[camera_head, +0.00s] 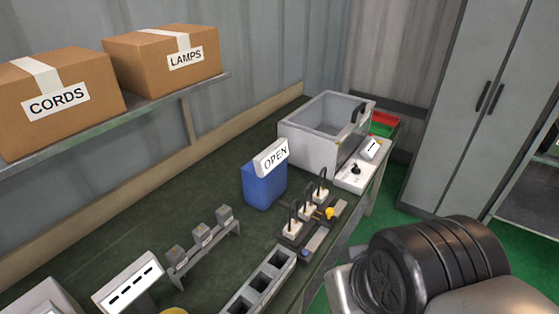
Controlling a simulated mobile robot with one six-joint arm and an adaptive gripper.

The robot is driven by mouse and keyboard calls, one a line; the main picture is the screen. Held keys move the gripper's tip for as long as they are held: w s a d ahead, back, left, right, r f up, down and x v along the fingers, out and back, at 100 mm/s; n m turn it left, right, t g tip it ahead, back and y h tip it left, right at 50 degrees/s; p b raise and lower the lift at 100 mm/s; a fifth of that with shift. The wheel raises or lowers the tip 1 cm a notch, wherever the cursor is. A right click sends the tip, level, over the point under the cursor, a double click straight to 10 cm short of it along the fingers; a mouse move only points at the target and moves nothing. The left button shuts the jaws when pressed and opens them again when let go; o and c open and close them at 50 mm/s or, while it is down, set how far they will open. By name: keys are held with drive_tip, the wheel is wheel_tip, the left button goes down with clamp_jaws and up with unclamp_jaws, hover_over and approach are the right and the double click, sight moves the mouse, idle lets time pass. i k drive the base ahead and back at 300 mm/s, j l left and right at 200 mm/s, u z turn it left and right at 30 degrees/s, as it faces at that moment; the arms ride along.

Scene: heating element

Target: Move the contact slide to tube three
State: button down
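A dark block assembly on the bench carries three white-and-black upright pieces, the near one (292,228), the middle one (307,209) and the far one (323,194). Along its right side runs a low grey strip (315,240), with a yellow knob (330,213) towards its far part and a small blue knob (304,253) at its near end. I cannot tell for certain which of these is the contact slide or which piece is tube three. My arm's black and silver joint fills the lower right, right of the bench. My gripper's fingers are not visible.
A blue container (264,184) with an OPEN sign (271,157) stands behind the assembly. A grey open-topped box (325,130) is beyond it. A compartment tray (238,306) and a rack of three grey blocks (203,250) are nearer. Cardboard boxes sit on a shelf (150,112).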

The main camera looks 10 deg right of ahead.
sight(327, 220)
drive_tip(key=i+l+z, duration=0.15)
drive_tip(key=z, duration=0.25)
drive_tip(key=i+l+z, duration=0.1)
drive_tip(key=i+z, duration=0.35)
drive_tip(key=k, duration=0.15)
